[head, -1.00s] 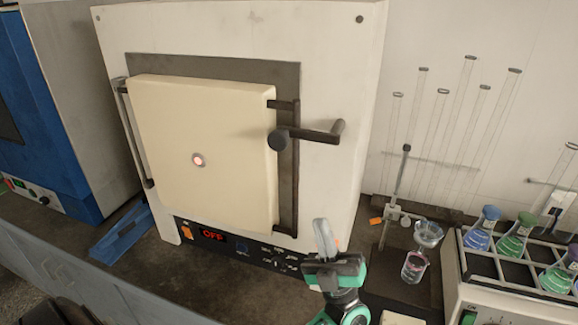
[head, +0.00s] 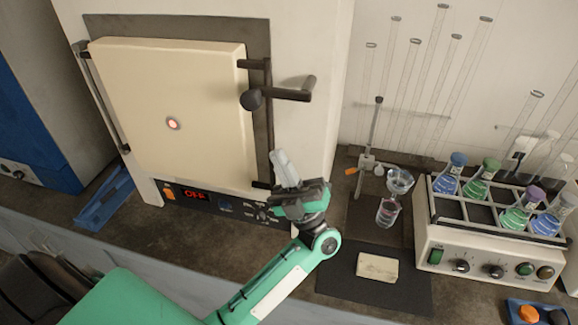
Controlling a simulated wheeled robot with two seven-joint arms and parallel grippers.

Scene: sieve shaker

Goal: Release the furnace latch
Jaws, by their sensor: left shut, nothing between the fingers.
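The furnace (head: 308,125) is a white box with a cream door (head: 185,85) that is closed. Its dark latch handle (head: 285,93) sits at the door's right edge, with a round knob at its left end and a grip at its right end. My left gripper (head: 281,160) is shut and empty, in front of the furnace's lower right, below the latch and apart from it. My right gripper is not in view.
A pale block (head: 377,267) lies on a dark mat. A blue tray (head: 103,200) lies left of the furnace.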

